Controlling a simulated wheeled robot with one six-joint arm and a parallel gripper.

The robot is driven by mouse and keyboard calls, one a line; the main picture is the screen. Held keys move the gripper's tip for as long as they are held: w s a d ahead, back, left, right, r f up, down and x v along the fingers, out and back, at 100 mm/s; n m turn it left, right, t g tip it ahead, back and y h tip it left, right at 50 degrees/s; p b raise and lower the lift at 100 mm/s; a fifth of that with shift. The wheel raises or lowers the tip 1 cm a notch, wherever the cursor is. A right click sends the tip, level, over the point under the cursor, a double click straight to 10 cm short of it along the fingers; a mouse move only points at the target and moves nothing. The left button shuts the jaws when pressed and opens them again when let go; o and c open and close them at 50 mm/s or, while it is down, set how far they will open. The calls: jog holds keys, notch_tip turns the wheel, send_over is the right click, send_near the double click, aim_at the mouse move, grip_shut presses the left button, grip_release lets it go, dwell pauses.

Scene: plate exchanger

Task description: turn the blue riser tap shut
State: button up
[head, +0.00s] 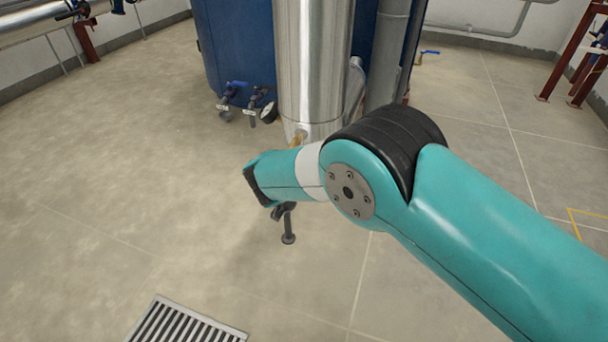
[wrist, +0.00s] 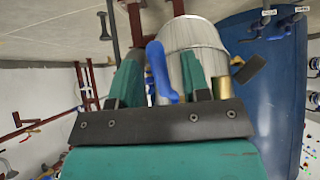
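In the wrist view, a blue lever handle (wrist: 160,72), which looks like the riser tap's, stands between the two teal fingers of my gripper (wrist: 160,75). The fingers are apart, one on each side of it. The lever lies closer to the left finger; I cannot tell whether it touches. A brass fitting (wrist: 222,87) shows right of the fingers. In the head view my arm hides the gripper and the lever; a bit of brass (head: 298,139) shows at the foot of the shiny metal column (head: 312,60).
A blue tank (head: 235,45) stands behind the column, with two blue-handled valves (head: 236,88) and a round gauge (head: 269,112) low on it. A dark post with a round end (head: 288,228) shows below my arm. A floor grate (head: 185,322) lies in front; the floor at left is clear.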

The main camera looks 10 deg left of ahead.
jog(key=shift+r, duration=0.1)
jog(key=shift+s+r+p, duration=0.15)
jog(key=shift+r+p, duration=0.15)
jog(key=p+v, duration=0.7)
jog(key=v, duration=0.9)
jog(key=shift+s+p, duration=0.3)
jog(key=shift+p, duration=0.05)
jog(key=shift+a+r, duration=0.1)
